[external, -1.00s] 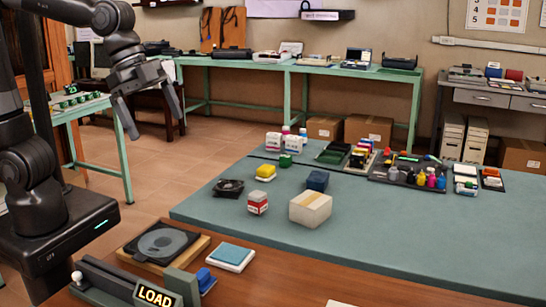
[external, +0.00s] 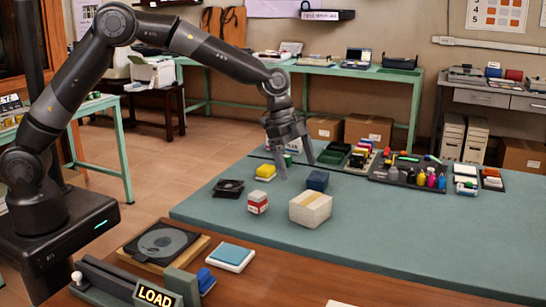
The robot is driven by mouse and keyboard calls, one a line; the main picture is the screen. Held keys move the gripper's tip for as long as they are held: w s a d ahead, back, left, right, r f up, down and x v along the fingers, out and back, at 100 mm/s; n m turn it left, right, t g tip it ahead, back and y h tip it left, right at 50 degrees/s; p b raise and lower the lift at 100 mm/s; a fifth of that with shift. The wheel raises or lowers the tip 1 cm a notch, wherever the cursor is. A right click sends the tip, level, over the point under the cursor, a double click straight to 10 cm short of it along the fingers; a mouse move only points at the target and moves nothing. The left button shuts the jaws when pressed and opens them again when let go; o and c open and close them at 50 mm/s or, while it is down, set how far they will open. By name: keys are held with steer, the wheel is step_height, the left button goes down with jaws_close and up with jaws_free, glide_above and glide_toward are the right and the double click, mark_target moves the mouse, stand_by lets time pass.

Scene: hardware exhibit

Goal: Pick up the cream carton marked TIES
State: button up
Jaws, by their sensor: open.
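A cream carton (external: 310,210) with a tan strip across its top sits upright on the teal mat, right of the middle of the view. No TIES lettering can be read on it from here. My gripper (external: 297,170) is open and empty, with its fingers pointing down. In the picture it appears above and slightly left of the carton, apart from it. The fingers partly cover the white cartons behind.
A dark blue block (external: 317,180) stands just behind the carton. A small red-and-white box (external: 257,202) is to its left, with a yellow-topped block (external: 265,172) and black fan (external: 229,188) beyond. The mat (external: 420,245) is clear at front right.

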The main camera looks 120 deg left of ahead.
mark_target(310, 198)
steer(key=a+f, duration=0.2)
steer(key=a, duration=0.1)
steer(key=shift+w+f, duration=0.15)
steer(key=shift+f, duration=0.25)
steer(key=x, duration=1)
steer(key=shift+d+f, duration=0.2)
steer(key=shift+d, duration=0.15)
steer(key=c, duration=1)
steer(key=shift+o, duration=0.2)
steer(key=shift+r, duration=0.15)
